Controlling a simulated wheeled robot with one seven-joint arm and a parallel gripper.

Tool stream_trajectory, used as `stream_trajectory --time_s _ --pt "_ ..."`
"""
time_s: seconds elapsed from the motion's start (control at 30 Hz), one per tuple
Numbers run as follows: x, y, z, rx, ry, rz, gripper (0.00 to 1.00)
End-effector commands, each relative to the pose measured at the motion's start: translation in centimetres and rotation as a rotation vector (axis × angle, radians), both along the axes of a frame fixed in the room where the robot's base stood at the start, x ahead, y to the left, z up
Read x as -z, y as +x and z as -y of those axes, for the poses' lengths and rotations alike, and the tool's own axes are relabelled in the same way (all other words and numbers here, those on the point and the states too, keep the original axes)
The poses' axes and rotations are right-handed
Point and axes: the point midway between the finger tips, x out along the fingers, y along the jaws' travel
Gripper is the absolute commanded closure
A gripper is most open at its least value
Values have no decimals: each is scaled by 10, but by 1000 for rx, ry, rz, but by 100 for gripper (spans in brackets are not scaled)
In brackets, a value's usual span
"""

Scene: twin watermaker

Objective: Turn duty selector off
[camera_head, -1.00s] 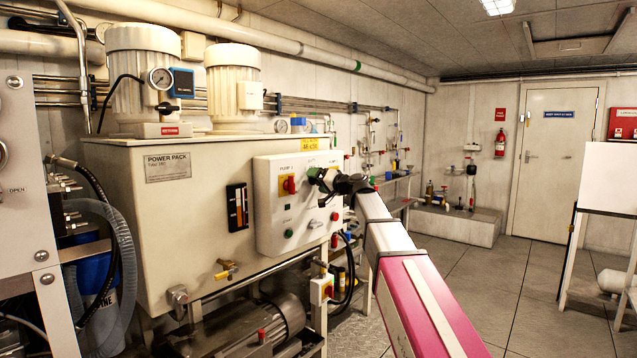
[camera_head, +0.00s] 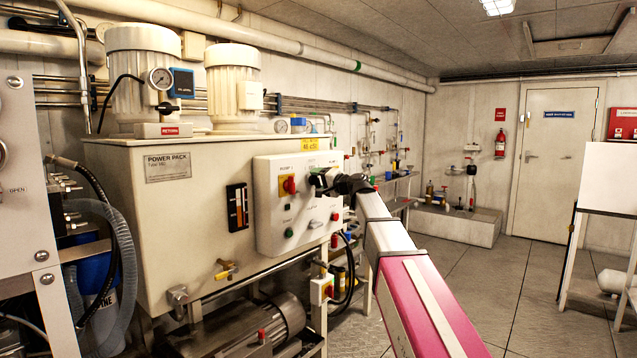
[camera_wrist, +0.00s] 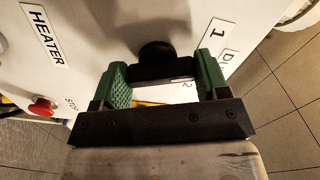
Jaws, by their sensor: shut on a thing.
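The duty selector is a black knob (camera_wrist: 157,55) on the white control box (camera_head: 268,225) of the power pack. In the wrist view it sits between the two green fingers of my gripper (camera_wrist: 163,78), which is shut on it. A label with "1" and a partly cut-off word (camera_wrist: 222,45) lies to the right, and a "2" shows below the knob. In the head view my gripper (camera_head: 322,180) is at the right part of the box and hides the knob from that side.
A red-and-yellow pump switch (camera_head: 289,185) sits left of my gripper on the same box. A "HEATER" label (camera_wrist: 43,35) and a red button (camera_wrist: 42,107) are at the left in the wrist view. Open tiled floor (camera_head: 480,285) lies to the right.

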Motion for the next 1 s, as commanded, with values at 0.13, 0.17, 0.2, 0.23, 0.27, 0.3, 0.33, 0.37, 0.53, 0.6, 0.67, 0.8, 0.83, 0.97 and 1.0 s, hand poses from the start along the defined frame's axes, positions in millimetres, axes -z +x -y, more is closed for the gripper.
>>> stream_trajectory --time_s 0.13,0.17,0.2,0.23,0.27,0.3,0.33,0.37,0.53,0.6,0.67,0.8,0.83,0.97,1.0 --pt "0 0 0 0 73 -95 56" --pt "0 0 1 0 87 -113 56" --pt "0 0 1 0 104 -135 56" --pt "0 0 1 0 117 -151 56" --pt "0 0 1 0 129 -167 56" --pt "0 0 1 -1 144 -186 56" --pt "0 0 1 -1 154 -199 56" --pt "0 0 1 0 165 -213 56" --pt "0 0 1 0 208 -268 56" --pt "0 0 1 -1 220 -284 56" --pt "0 0 1 -1 227 -293 56" --pt "0 0 1 -1 236 -304 56" --pt "0 0 1 -1 237 -306 56" --pt "1 0 1 -1 238 -307 56" --pt "1 0 1 -1 238 -307 56"
